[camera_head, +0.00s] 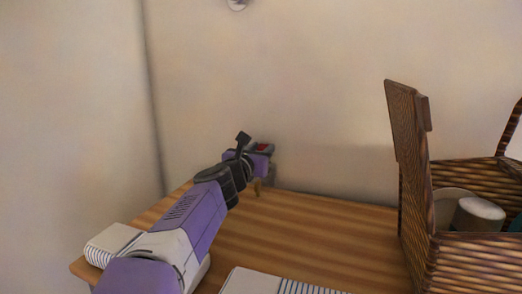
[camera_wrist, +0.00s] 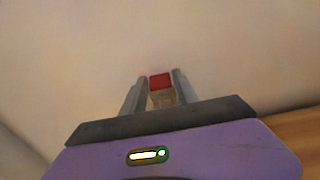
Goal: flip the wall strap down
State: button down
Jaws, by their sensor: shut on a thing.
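My gripper (camera_head: 266,152) is at the back wall, low above the wooden table. It is shut on a small tan piece with a red end, which looks like the wall strap (camera_wrist: 161,82). In the wrist view the strap sits between the two grey fingers of my gripper (camera_wrist: 160,92), its red end level with the fingertips. The strap's fixing to the wall is hidden.
The wooden table (camera_head: 310,235) is bare in the middle. A wicker basket (camera_head: 470,262) with a raised lid and round items inside stands at right. A ring-bound notebook (camera_head: 275,283) lies in front, and another white bound item (camera_head: 110,241) lies at left. A small round fitting (camera_head: 237,4) is high on the wall.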

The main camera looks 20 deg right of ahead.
jog(key=shift+f, duration=0.1)
jog(key=s+a+f+b, duration=0.2)
jog(key=b, duration=0.1)
jog(key=shift+s, duration=0.35)
jog(key=shift+s+a+f+b, duration=0.6)
jog(key=shift+s+f+b, duration=0.2)
jog(key=shift+b, duration=0.2)
jog(key=c, duration=1.1)
grip_release()
jog(key=shift+r, duration=0.1)
jog(key=shift+s+a, duration=0.15)
jog(key=shift+s, duration=0.05)
jog(key=v, duration=0.7)
jog(key=shift+s, duration=0.1)
